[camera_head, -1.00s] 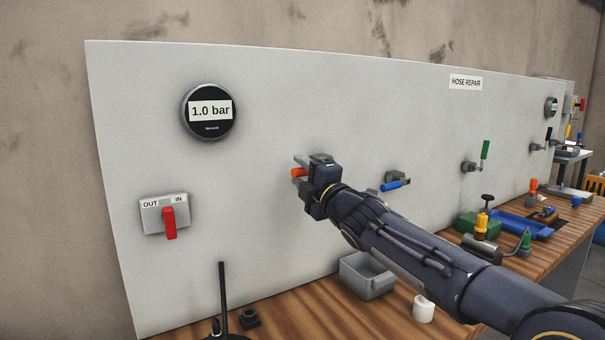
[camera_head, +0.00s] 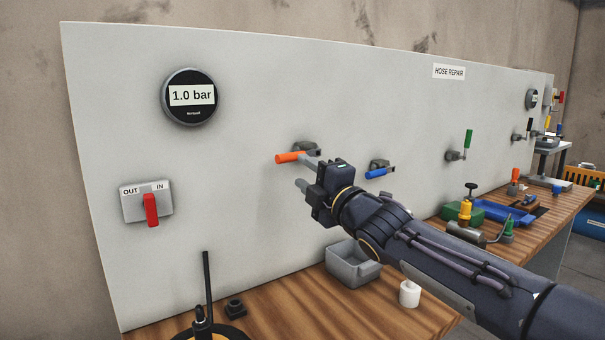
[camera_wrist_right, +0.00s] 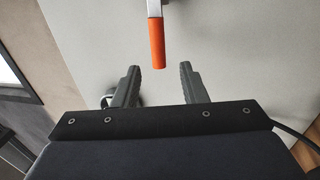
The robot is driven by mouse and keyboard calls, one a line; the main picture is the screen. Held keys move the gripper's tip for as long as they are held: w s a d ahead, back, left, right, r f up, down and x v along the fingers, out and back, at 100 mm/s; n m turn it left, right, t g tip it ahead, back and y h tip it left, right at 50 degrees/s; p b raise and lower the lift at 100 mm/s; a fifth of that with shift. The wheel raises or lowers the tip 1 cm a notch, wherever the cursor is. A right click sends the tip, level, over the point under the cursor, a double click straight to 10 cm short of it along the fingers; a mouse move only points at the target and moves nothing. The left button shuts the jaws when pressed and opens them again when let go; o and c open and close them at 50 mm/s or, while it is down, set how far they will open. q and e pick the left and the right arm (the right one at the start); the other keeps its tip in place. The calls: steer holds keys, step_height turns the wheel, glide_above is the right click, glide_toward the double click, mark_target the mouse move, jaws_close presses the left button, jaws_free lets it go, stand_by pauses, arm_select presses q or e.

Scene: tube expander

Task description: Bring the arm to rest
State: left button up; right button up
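My right arm reaches in from the lower right in the head view. Its gripper (camera_head: 303,186) is in front of the grey panel (camera_head: 240,130), just below the orange-handled valve (camera_head: 288,157). In the right wrist view the two fingers (camera_wrist_right: 158,85) are apart with nothing between them. The orange handle (camera_wrist_right: 156,43) there lies beyond the fingertips, clear of them. In the head view the orange handle points left, roughly level. My left gripper is not in view.
A blue-handled valve (camera_head: 376,173) and a green-handled valve (camera_head: 468,140) are on the panel to the right. A grey bin (camera_head: 352,270) and a white cylinder (camera_head: 409,294) stand on the wooden bench (camera_head: 290,310) below my arm. A gauge (camera_head: 190,96) reads 1.0 bar.

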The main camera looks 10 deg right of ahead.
steer(key=s+d+f+m+g+h, duration=0.5)
steer(key=s+d+f+m, duration=0.5)
steer(key=s+f+m, duration=0.3)
steer(key=s+a+f+m+g+y, duration=0.1)
steer(key=s+a+f+m+g, duration=0.3)
steer(key=s+f, duration=0.65)
steer(key=s+a+f+m+g, duration=0.1)
steer(key=s+f+m+g, duration=0.4)
steer(key=s+f, duration=0.55)
step_height(320, 180, up, 15)
steer(key=s+m+p, duration=0.1)
steer(key=s+p, duration=0.1)
steer(key=p, duration=1.3)
steer(key=shift+a+m+t+y, duration=0.3)
steer(key=shift+a+y, duration=0.1)
